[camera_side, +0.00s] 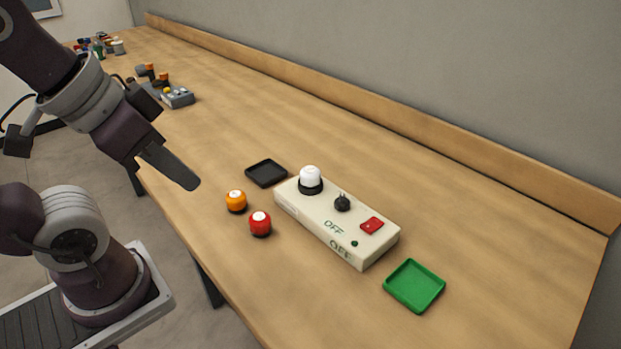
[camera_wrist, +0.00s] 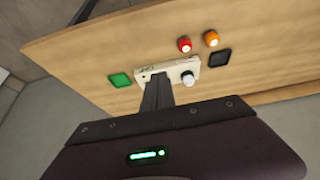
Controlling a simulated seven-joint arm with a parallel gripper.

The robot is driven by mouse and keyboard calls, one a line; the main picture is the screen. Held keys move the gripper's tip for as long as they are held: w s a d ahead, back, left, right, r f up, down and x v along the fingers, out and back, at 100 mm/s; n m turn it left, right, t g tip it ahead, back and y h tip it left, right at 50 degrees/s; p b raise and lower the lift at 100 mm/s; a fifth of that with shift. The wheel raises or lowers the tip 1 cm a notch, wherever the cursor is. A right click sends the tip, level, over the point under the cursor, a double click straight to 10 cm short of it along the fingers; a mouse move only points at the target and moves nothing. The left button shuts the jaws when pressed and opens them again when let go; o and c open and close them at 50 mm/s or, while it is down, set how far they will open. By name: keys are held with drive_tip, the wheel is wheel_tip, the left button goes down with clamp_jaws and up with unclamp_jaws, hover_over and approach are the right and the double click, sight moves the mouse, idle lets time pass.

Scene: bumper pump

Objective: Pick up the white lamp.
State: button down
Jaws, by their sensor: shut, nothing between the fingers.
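The white lamp (camera_side: 310,176) sits upright in a black socket at the far left end of the cream control box (camera_side: 318,222). It also shows in the wrist view (camera_wrist: 188,78), on the right end of the box (camera_wrist: 183,67). My gripper (camera_side: 190,183) is shut and empty. It hangs in the air to the left of the box, apart from the lamp. In the wrist view my fingers (camera_wrist: 158,82) cover part of the box.
An orange lamp (camera_side: 236,201) and a red lamp (camera_side: 260,223) stand left of the box. A black tray (camera_side: 266,173) lies behind them and a green tray (camera_side: 414,286) lies at the box's near end. The box carries a black knob (camera_side: 342,203) and a red switch (camera_side: 372,226).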

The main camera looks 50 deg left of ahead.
drive_tip(key=c, duration=0.6)
unclamp_jaws()
drive_tip(key=shift+c, duration=0.2)
